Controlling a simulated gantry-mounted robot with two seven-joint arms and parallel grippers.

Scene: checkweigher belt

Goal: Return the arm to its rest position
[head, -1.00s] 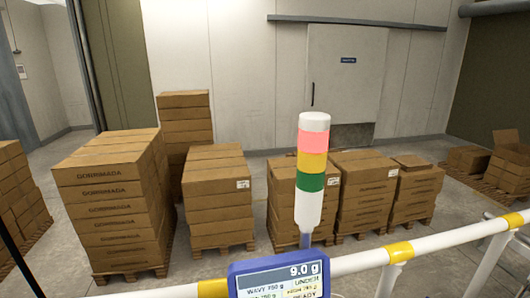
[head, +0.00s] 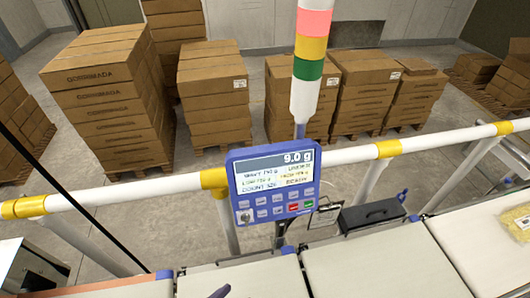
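Neither of my grippers can be made out in the head view, and no arm shows clearly. The checkweigher's blue display panel (head: 273,182) reads 9.0 g and stands at the middle, in front of the white and yellow rail. A signal tower (head: 308,62) with red, amber and green bands rises behind it, and the red band looks brightest. Pale belt sections (head: 386,262) run along the bottom edge. A small dark purple piece (head: 220,292) is cut off at the bottom edge; I cannot tell what it belongs to.
A white rail (head: 130,194) with yellow bands crosses the view. Stacks of brown cartons (head: 105,95) stand on pallets behind it. A black box (head: 371,216) sits behind the belt. A yellowish bag (head: 516,230) lies on the right belt section. The middle belt surface looks bare.

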